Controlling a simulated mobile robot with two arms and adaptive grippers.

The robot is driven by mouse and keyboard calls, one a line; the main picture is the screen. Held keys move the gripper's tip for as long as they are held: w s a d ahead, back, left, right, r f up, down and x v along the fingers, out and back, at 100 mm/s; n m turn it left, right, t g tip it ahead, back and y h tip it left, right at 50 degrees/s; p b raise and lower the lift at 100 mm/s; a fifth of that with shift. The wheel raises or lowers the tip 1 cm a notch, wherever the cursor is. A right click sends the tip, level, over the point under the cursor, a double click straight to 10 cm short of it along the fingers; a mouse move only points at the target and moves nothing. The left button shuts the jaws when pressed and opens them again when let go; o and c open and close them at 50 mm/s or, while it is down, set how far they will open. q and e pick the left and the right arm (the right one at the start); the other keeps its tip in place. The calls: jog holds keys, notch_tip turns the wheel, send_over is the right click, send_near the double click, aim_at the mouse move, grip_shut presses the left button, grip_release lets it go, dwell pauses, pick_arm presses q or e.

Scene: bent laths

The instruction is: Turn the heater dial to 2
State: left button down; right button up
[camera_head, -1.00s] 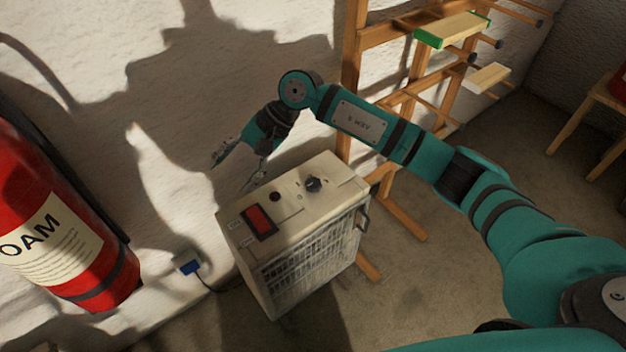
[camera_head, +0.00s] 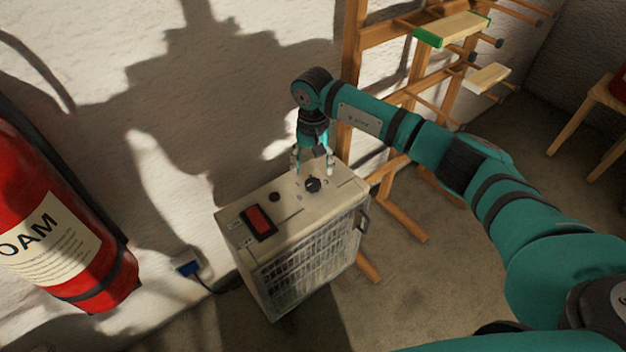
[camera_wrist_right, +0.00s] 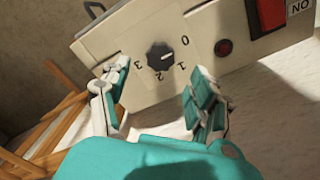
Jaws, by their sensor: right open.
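The heater (camera_head: 300,240) is a cream box standing on the floor by the wall. Its black dial (camera_head: 313,185) is on the top panel and shows clearly in the right wrist view (camera_wrist_right: 160,57), with marks 0, 1, 2 and 3 around it. The dial's pale pointer line faces the side of 0 and 1, seemingly between them. My right gripper (camera_head: 313,170) is open, pointing down over the dial. In the right wrist view its two fingers (camera_wrist_right: 160,72) stand apart on either side of the dial, with nothing between them gripped. My left gripper is not in view.
A red rocker switch (camera_head: 258,222) and a small dark red lamp (camera_head: 275,197) share the heater's top. A red foam extinguisher (camera_head: 60,225) stands at left. A wooden rack (camera_head: 353,80) with laths is behind the heater.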

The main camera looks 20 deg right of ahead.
aim_at(313, 183)
notch_tip(313, 183, down, 6)
jog(key=shift+f, duration=0.1)
jog(key=shift+c, duration=0.4)
jog(key=c, duration=1.1)
